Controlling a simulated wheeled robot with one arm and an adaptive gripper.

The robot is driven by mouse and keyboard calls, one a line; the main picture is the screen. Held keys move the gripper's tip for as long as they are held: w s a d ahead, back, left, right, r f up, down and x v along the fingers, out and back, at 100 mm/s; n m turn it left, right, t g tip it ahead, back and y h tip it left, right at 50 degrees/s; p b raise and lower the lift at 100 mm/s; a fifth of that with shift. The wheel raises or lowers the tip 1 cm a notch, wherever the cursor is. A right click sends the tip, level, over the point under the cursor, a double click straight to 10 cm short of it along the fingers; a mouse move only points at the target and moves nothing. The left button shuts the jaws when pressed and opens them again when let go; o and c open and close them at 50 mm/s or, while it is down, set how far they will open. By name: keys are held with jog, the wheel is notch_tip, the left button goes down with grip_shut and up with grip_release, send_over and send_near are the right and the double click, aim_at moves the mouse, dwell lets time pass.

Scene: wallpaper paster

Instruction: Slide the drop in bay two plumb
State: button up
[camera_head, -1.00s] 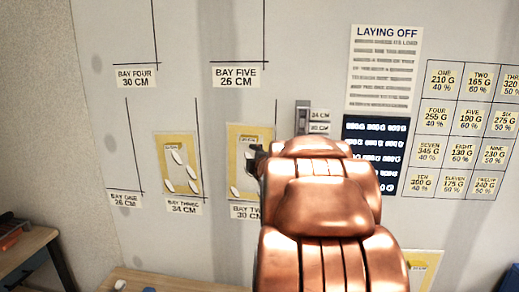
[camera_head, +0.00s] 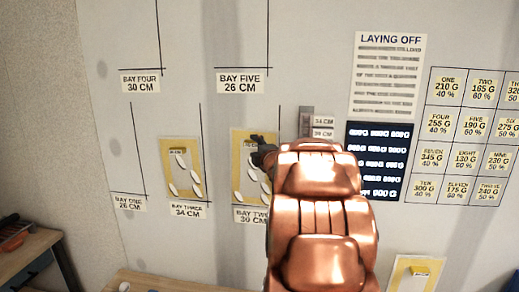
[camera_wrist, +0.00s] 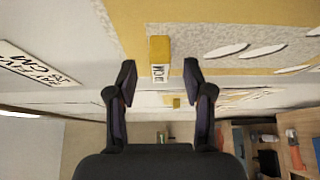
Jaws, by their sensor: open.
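The drop in bay two (camera_head: 239,140) is a yellow-edged sheet with a grey face and pale oval patches, on the wall above the BAY TWO 30 CM label (camera_head: 251,215). My gripper (camera_head: 258,150) is in front of its upper right part and my copper arm covers the area to the right. In the wrist view a yellow tab (camera_wrist: 160,49) with a small white label stands out from the yellow sheet edge (camera_wrist: 125,22). My open gripper (camera_wrist: 160,82) has one finger to each side of the tab's line, with a gap on both sides. Contact cannot be told.
Another drop (camera_head: 166,185) hangs in bay three at the left. A grey slide scale (camera_head: 306,122), a dark chart (camera_head: 376,160) and a LAYING OFF notice (camera_head: 388,75) are to the right. Another yellow-edged sheet (camera_head: 398,275) is lower right. A wooden bench (camera_head: 160,284) runs below.

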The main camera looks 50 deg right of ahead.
jog(key=shift+x, duration=0.85)
grip_shut()
